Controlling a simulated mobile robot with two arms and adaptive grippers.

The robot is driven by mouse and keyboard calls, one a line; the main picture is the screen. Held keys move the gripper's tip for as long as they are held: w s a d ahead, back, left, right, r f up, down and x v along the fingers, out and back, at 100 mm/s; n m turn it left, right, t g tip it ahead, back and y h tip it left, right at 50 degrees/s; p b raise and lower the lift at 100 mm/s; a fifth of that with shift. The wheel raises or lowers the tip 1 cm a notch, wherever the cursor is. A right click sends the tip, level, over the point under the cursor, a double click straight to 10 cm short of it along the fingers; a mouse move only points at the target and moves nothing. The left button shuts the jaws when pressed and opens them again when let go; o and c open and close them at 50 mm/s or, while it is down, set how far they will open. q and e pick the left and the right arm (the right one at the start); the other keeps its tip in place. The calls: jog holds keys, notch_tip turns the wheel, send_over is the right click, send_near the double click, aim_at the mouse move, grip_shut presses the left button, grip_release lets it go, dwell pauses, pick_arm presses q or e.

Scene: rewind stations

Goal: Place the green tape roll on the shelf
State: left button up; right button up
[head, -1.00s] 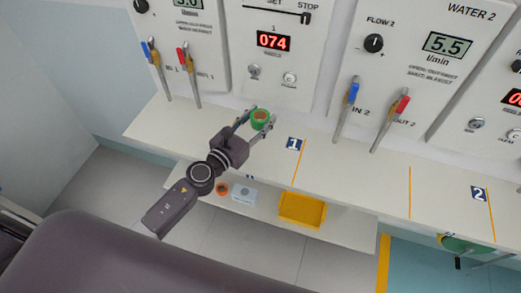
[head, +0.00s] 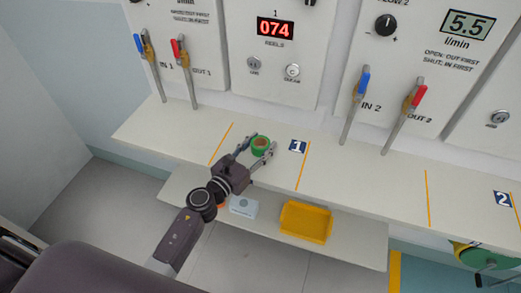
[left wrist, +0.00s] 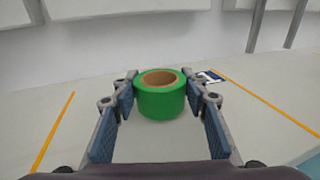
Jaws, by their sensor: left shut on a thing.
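The green tape roll (head: 261,144) has a brown core and is upright, its hole facing up. My left gripper (head: 257,148) is shut on it, a finger on each side. In the left wrist view the roll (left wrist: 160,96) sits between the fingertips. It is over the white counter (head: 340,170), between two orange lines, left of the blue "1" label (head: 298,146). I cannot tell whether it touches the counter. A lower white shelf (head: 355,238) runs below the counter's front edge. My right gripper is not in view.
Valve levers with blue (head: 363,82) and red handles stand behind the counter. The shelf right of the tray is clear.

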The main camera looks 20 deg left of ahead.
pick_arm(q)
jog(key=shift+f, duration=0.15)
jog(key=shift+f, duration=0.15)
jog(key=o, duration=1.1)
jog(key=shift+o, duration=0.2)
jog(key=b+v, duration=0.2)
jog(key=v, duration=0.8)
jog(key=shift+s+a, duration=0.1)
jog(key=shift+s, duration=0.15)
jog(key=shift+b+v, duration=0.3)
jog(key=shift+v, duration=0.45)
